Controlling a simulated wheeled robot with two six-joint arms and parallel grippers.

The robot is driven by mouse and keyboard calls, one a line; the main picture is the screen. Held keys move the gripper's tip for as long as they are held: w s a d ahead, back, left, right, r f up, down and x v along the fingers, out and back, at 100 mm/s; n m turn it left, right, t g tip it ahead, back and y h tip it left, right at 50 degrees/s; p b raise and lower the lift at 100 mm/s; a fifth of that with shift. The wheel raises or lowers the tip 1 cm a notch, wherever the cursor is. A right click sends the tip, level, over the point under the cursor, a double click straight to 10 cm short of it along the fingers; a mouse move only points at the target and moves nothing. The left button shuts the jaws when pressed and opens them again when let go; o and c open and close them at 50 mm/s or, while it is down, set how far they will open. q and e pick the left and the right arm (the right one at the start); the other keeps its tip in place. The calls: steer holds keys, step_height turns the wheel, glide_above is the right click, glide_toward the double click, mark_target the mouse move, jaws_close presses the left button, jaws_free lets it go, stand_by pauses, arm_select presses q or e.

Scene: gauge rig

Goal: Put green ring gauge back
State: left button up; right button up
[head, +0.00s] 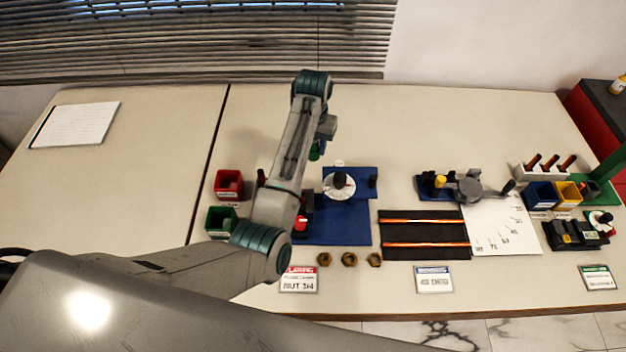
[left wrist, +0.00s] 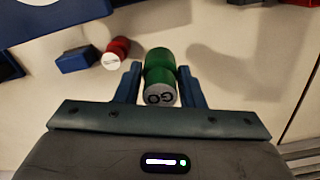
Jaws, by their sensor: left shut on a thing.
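The green ring gauge, a green cylinder marked GO on its pale end face, is between my left fingers in the left wrist view (left wrist: 160,75). My left gripper (left wrist: 160,88) is shut on it. In the head view a small green part of the gauge (head: 314,153) shows below my left gripper (head: 321,143), behind the blue fixture; my arm hides much around it. My right gripper is not in view.
A red bin (head: 228,184) and a green bin (head: 220,222) stand left of the blue fixture (head: 340,232). Several brass nuts (head: 349,259) lie in front. A black mat (head: 425,247) with copper rods lies to the right. The table behind the fixture is mostly clear.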

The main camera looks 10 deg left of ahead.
arm_select(q)
step_height(320, 180, down, 5)
steer(key=shift+s+f+p, duration=0.1)
steer(key=shift+p, duration=0.6)
step_height(320, 180, down, 4)
steer(key=shift+f+p, duration=0.1)
steer(key=shift+p, duration=0.3)
steer(key=shift+f, duration=0.3)
steer(key=shift+f, duration=0.1)
steer(key=o, duration=1)
steer(key=shift+o, duration=0.2)
step_height(320, 180, up, 12)
steer(key=shift+r+b, duration=0.15)
steer(key=shift+b, duration=0.9)
